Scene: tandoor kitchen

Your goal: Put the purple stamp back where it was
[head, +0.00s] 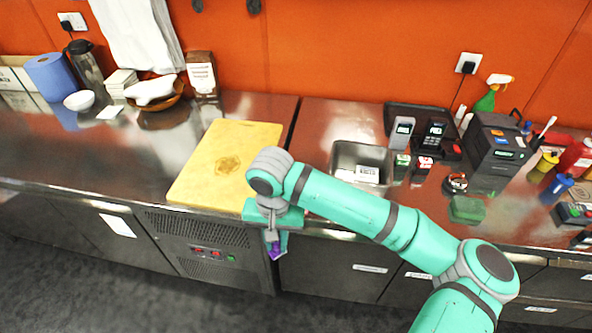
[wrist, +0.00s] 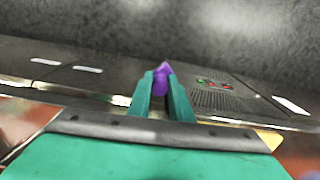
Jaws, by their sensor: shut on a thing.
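My gripper (head: 274,245) hangs over the front edge of the counter, beside the near right corner of the yellow board. It is shut on the purple stamp (head: 276,252), whose purple part shows between and below the fingers. In the wrist view the stamp (wrist: 161,80) sticks out between the two teal fingers (wrist: 161,97). The fingers hide most of it. The stamp is clear of the counter, in front of the cabinet fronts.
A yellow cutting board (head: 212,160) with a dark round mark lies left of my arm. A metal bin (head: 345,152) with a white labelled item stands to the right. Card readers (head: 402,130), a printer (head: 497,145) and bottles crowd the right end. The steel counter left of the board (head: 130,165) is clear.

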